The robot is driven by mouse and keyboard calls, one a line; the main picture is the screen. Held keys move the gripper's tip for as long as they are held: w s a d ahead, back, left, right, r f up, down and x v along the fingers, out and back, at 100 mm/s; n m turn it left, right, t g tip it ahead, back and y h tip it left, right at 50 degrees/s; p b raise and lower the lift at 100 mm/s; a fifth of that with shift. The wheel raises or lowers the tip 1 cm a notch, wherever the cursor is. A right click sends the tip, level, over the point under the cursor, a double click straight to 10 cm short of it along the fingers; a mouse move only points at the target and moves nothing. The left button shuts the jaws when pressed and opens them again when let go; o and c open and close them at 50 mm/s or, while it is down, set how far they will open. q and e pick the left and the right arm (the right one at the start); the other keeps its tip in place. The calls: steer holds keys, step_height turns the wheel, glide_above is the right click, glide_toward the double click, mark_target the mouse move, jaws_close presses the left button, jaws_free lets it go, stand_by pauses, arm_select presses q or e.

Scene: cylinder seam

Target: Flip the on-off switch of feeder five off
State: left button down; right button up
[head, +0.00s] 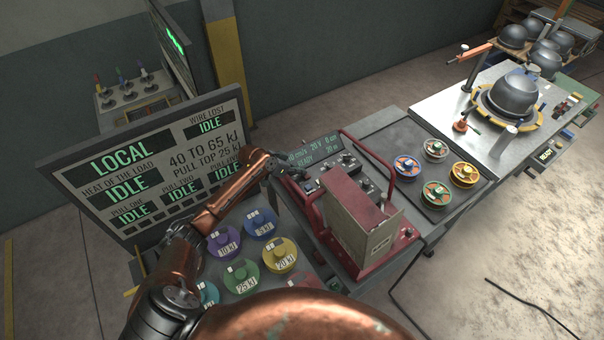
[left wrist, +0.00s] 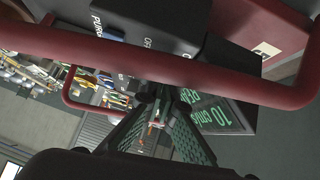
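Feeder five cannot be told by a number here. My left gripper (head: 283,172) is at the panel's left end, below the display. In the left wrist view its green-ribbed fingers (left wrist: 157,98) come close together at the tips, beside a dark part of the panel. My right gripper is out of view.
A red guard bar (left wrist: 180,68) crosses close in front of the left wrist camera. Coloured weight-like discs (head: 243,275) lie left of the unit, and spools (head: 436,193) lie on a tray to its right. A large screen (head: 150,165) stands behind my left arm.

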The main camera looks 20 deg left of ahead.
arm_select(q)
steer(key=shift+r+p, duration=0.3)
steer(key=shift+r, duration=0.1)
steer(key=r+p, duration=0.3)
steer(key=r, duration=0.1)
steer(key=shift+w+a+r, duration=0.1)
steer(key=shift+w+a, duration=0.05)
steer(key=shift+a, duration=0.2)
steer(key=shift+s+a+r+b, duration=0.25)
steer(key=shift+s+a+b, duration=0.3)
steer(key=shift+s+b, duration=0.15)
steer(key=b+v, duration=0.1)
steer(key=v, duration=0.5)
steer(key=shift+s+a+b, duration=0.1)
steer(key=shift+s+b, duration=0.05)
steer(key=shift+b, duration=0.2)
steer(key=shift+s+a+r, duration=0.2)
steer(key=shift+s+r, duration=0.1)
steer(key=shift+r, duration=0.3)
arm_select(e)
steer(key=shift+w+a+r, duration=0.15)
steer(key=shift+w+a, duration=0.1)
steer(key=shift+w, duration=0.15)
arm_select(q)
steer(key=shift+a, duration=0.1)
